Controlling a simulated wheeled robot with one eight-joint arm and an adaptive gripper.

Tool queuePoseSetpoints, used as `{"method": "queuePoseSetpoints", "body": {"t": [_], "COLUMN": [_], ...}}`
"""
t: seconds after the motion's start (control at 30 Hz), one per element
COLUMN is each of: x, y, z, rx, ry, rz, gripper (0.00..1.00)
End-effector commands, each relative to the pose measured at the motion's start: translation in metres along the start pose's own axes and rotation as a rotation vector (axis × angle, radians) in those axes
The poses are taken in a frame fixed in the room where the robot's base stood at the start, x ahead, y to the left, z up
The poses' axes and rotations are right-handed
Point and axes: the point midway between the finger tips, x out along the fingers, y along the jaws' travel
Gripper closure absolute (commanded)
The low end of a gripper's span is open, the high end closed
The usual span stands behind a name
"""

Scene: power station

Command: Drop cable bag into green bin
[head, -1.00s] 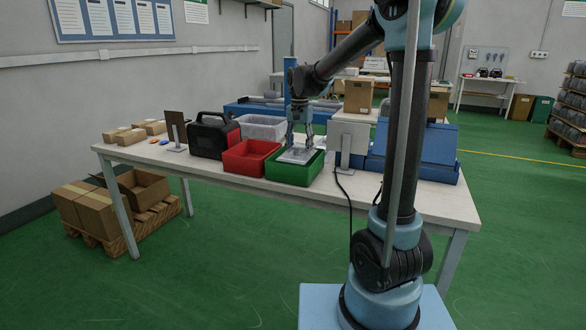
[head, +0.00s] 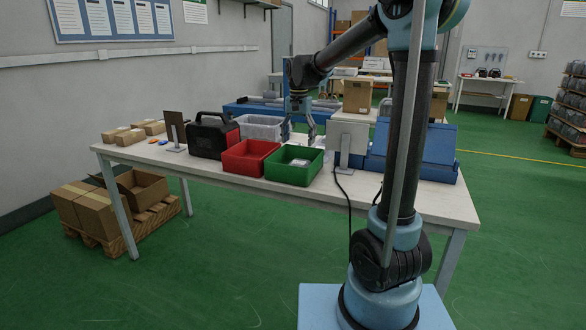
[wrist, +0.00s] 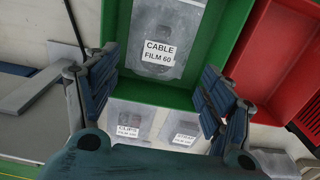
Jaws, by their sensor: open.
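The cable bag (wrist: 162,40), a clear bag with a white label reading CABLE FILM 60, lies inside the green bin (wrist: 226,45). In the head view the bag (head: 299,162) shows as a small pale patch inside the green bin (head: 291,177). My gripper (head: 299,137) is open and empty, above and behind the bin's far side. In the wrist view the spread fingers of my gripper (wrist: 158,92) stand apart from the bag, with nothing between them. Part of the bag is cut off by the picture's top edge.
Two more labelled bags (wrist: 128,125) lie on the table just outside the bin. A red bin (head: 249,157) stands left of the green one, with a grey bin (head: 260,124) behind. A black case (head: 209,138) and a grey panel (head: 346,138) flank them.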

Motion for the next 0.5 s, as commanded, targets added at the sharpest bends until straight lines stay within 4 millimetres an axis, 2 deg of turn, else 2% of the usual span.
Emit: {"method": "queuePoseSetpoints", "body": {"t": [0.3, 0.5], "x": [-0.057, -0.08], "y": [0.0, 0.0], "z": [-0.001, -0.002], "rx": [0.0, 0.0], "ry": [-0.001, -0.001], "rz": [0.0, 0.0], "gripper": [0.26, 0.26]}}
